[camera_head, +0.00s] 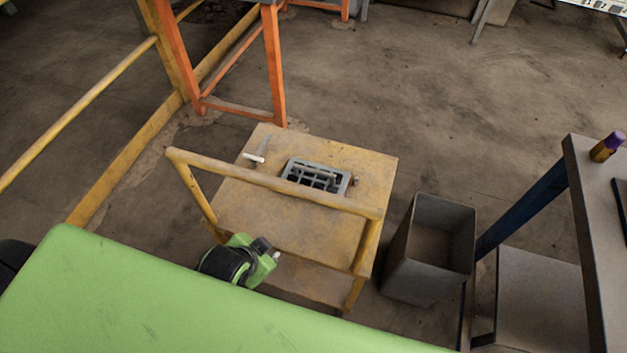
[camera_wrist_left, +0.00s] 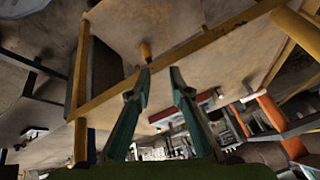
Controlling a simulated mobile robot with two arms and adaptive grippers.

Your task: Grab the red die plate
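A grey die plate with a grid of square openings (camera_head: 316,177) lies on the top of a yellow cart (camera_head: 250,208). It looks grey; I see no clearly red die plate in the head view. My left arm's green and black end shows beside the cart's near left side, below the handle rail. In the left wrist view my left gripper (camera_wrist_left: 160,72) has its two teal fingers apart, with nothing held between them. My right gripper is in neither view.
The cart's raised rail (camera_head: 275,184) crosses in front of the plate. A white-ended tool (camera_head: 256,157) lies at the cart's back left. A grey bin (camera_head: 425,250) stands right of the cart, beside a table (camera_head: 590,200). An orange frame (camera_head: 272,65) stands behind.

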